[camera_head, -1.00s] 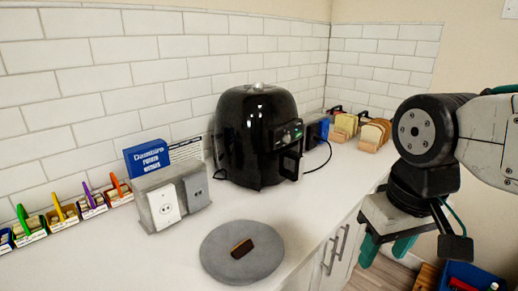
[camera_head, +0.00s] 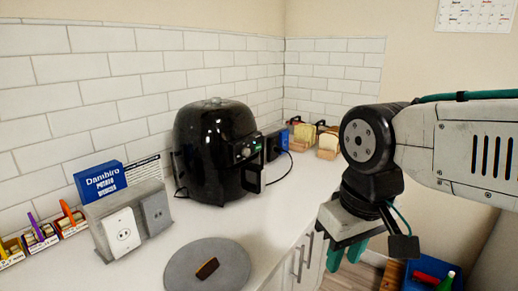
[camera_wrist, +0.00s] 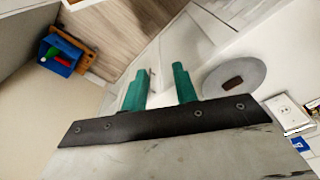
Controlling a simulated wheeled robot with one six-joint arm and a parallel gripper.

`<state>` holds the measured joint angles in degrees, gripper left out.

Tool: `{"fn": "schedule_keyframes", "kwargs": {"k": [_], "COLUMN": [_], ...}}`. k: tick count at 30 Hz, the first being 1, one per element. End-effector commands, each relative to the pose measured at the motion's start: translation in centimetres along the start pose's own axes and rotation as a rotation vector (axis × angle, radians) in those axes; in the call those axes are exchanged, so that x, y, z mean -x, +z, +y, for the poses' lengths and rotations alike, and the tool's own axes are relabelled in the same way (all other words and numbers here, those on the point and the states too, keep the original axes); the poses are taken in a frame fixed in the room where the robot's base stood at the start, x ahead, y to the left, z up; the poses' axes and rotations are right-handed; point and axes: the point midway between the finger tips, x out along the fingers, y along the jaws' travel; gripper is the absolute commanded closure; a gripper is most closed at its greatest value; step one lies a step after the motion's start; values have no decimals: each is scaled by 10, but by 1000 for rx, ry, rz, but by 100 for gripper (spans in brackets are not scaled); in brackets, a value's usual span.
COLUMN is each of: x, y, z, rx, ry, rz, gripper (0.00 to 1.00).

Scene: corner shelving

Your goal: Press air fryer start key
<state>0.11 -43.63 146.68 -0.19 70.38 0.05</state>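The black air fryer (camera_head: 212,150) stands upright on the white counter against the tiled wall in the head view. Its control panel with a small green light (camera_head: 245,150) faces right, above the handle (camera_head: 252,178). The start key itself is too small to make out. My gripper (camera_head: 347,254) hangs at the right, in front of the counter edge and apart from the fryer, pointing down. In the wrist view its two green fingers (camera_wrist: 160,88) are spread with nothing between them. The fryer is not seen in the wrist view.
A grey round plate (camera_head: 230,269) with a brown block (camera_head: 207,268) lies on the counter front. An outlet box (camera_head: 122,232) and blue box (camera_head: 100,182) stand left. Bread holders (camera_head: 303,137) are at the back. A blue bin (camera_head: 432,272) is on the floor right.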

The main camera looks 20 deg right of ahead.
Motion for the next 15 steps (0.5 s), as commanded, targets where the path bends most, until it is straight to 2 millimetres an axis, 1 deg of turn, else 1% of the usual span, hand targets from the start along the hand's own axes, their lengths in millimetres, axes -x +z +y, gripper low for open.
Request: {"fn": "schedule_keyframes", "kwargs": {"k": [1, 3, 15], "x": [0, 0, 0], "y": [0, 0, 0], "z": [0, 0, 0], "rx": [0, 0, 0], "ry": [0, 0, 0], "rz": [0, 0, 0], "gripper": [85, 100, 100]}}
